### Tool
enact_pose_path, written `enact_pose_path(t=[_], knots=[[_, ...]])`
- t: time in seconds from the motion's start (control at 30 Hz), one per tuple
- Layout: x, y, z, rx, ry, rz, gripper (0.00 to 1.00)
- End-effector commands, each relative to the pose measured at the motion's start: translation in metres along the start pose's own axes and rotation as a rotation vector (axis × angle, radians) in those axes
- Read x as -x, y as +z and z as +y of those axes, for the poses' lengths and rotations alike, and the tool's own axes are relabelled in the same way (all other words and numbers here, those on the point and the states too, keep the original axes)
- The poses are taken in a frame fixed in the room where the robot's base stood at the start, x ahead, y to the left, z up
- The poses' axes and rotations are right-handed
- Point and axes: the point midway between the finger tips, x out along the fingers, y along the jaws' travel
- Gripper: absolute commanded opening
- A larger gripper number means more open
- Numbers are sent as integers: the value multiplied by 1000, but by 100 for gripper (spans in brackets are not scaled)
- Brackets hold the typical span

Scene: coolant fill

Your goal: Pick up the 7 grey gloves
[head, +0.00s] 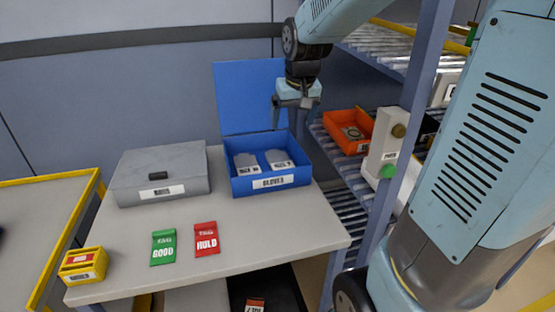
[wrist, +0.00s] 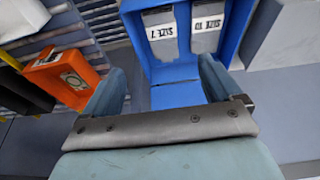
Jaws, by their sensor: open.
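Two grey glove packs with white labels lie side by side in an open blue box (head: 237,187) marked GLOVES. In the wrist view the left pack (wrist: 160,19) reads SIZE 7 and the right pack (wrist: 207,40) reads SIZE 10, both upside down. In the head view the size 7 pack (head: 278,155) is on the right and the size 10 pack (head: 245,160) on the left. My gripper (head: 291,110) is open and empty, above and behind the right part of the box. Its two fingers (wrist: 163,75) frame the lower part of the box in the wrist view.
The box's blue lid (head: 248,95) stands upright behind it. A closed grey case (head: 160,170) is left on the table. Green GOOD (head: 163,247) and red HOLD (head: 206,238) tags lie in front. An orange bin (head: 348,130) sits on the right-hand rack, beyond a post (head: 408,130).

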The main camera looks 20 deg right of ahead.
Motion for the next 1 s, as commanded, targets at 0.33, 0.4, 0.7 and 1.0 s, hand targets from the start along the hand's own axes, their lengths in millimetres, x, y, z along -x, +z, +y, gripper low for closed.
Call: enact_pose_path(t=[0.33, 0.4, 0.7, 1.0], knots=[[-70, -49, 0, -1, -6, -59, 92], [-77, -53, 0, -1, -6, -63, 92], [-111, -54, 0, 0, -7, -71, 92], [-157, -51, 0, 0, -7, -69, 92]])
